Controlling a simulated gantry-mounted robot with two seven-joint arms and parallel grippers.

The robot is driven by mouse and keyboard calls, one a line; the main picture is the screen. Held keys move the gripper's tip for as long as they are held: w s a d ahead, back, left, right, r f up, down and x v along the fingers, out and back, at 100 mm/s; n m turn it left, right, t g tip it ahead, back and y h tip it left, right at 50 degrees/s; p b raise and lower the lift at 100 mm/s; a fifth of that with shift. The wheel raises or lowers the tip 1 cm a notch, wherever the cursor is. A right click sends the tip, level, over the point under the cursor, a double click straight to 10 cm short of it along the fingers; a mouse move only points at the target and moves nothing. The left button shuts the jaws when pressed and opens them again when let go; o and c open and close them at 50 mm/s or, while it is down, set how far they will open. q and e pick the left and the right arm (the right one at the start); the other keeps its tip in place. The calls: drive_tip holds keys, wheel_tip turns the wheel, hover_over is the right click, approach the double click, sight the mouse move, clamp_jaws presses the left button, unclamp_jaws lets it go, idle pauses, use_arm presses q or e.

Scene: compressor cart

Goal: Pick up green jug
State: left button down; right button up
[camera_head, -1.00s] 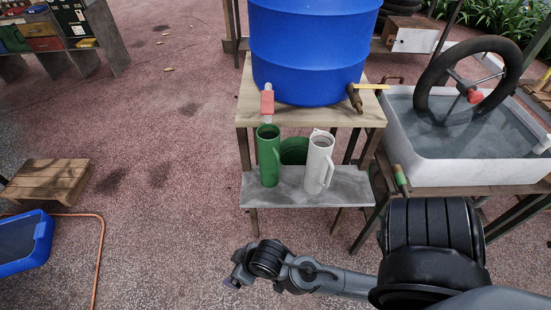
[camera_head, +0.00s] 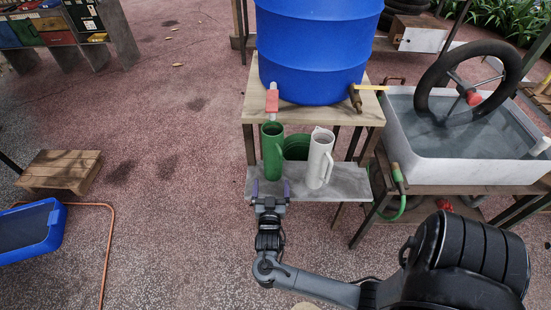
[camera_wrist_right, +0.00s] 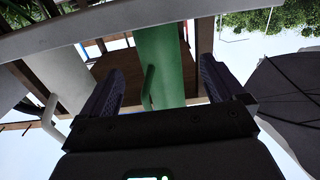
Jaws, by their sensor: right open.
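The green jug (camera_head: 272,152) stands upright on the grey shelf (camera_head: 338,184) below the blue barrel, under the tap with the red handle. In the right wrist view the green jug (camera_wrist_right: 162,62) appears between the two fingers, with its handle facing the camera. My right gripper (camera_head: 270,188) is open and empty, just in front of the jug at the shelf's front edge; its fingers also show in the right wrist view (camera_wrist_right: 160,85). The fingers do not appear closed on the jug. My left gripper is not in view.
A white jug (camera_head: 319,158) stands close to the right of the green jug. A round green thing (camera_head: 297,147) is behind them. The blue barrel (camera_head: 312,50) rests on a wooden stand above. A water basin (camera_head: 470,165) with a tyre stands at the right.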

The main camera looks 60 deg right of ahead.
sight(273, 171)
drive_tip(key=x, duration=0.4)
drive_tip(key=shift+r+b, duration=0.1)
drive_tip(key=shift+b, duration=0.3)
drive_tip(key=shift+w+d+b, duration=0.15)
drive_tip(key=shift+d+b, duration=0.2)
drive_tip(key=shift+b, duration=0.05)
drive_tip(key=b+x, duration=0.1)
drive_tip(key=x, duration=0.2)
drive_tip(key=shift+d+r+b, duration=0.1)
drive_tip(key=shift+d+b, duration=0.1)
drive_tip(key=shift+b, duration=0.1)
drive_tip(key=shift+w+d+r, duration=0.1)
drive_tip(key=shift+w+d, duration=0.1)
drive_tip(key=shift+d, duration=0.2)
drive_tip(key=shift+a, duration=0.1)
drive_tip(key=shift+c, duration=0.3)
drive_tip(key=shift+r, duration=0.1)
drive_tip(key=c, duration=1.6)
drive_tip(key=shift+r, duration=0.15)
